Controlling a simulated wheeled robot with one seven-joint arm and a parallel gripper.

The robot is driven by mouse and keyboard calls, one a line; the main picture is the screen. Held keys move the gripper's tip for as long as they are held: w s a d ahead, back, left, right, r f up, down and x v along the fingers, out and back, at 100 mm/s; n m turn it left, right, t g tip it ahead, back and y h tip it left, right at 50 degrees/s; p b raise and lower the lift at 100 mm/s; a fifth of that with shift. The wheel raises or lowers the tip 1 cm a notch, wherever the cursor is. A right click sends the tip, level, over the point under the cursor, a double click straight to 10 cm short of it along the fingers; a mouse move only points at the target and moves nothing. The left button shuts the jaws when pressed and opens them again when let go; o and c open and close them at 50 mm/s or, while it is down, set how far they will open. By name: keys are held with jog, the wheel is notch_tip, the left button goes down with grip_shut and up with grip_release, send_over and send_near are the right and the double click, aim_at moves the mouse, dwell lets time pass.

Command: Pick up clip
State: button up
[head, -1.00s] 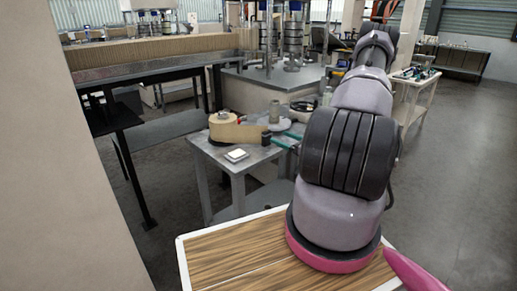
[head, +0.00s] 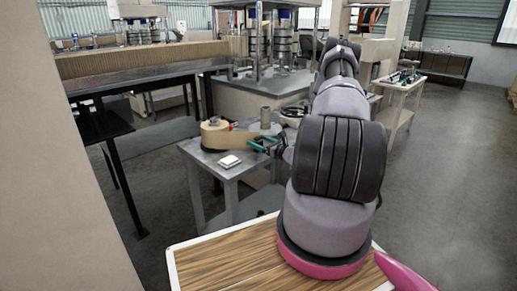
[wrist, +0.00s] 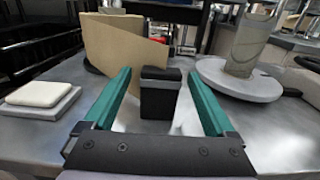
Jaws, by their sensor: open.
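The clip (wrist: 160,97) is a small black block with a grey band near its top, at the end of a brown kraft strip (wrist: 125,45). In the wrist view it stands between the two teal fingers of my gripper (wrist: 159,73), with gaps on both sides. My gripper is open. In the head view the teal fingers (head: 263,143) reach the clip's spot from the right and hide it. The kraft roll (head: 214,134) sits on the grey metal table (head: 207,160).
A white square pad (wrist: 42,93) lies to the left on the table. A grey round base with an upright cylinder (wrist: 243,60) stands close to the right finger. Large machinery (head: 262,85) stands behind the table. A wood-topped surface (head: 225,262) lies in front.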

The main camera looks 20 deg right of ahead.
jog(key=shift+w, duration=0.2)
grip_shut()
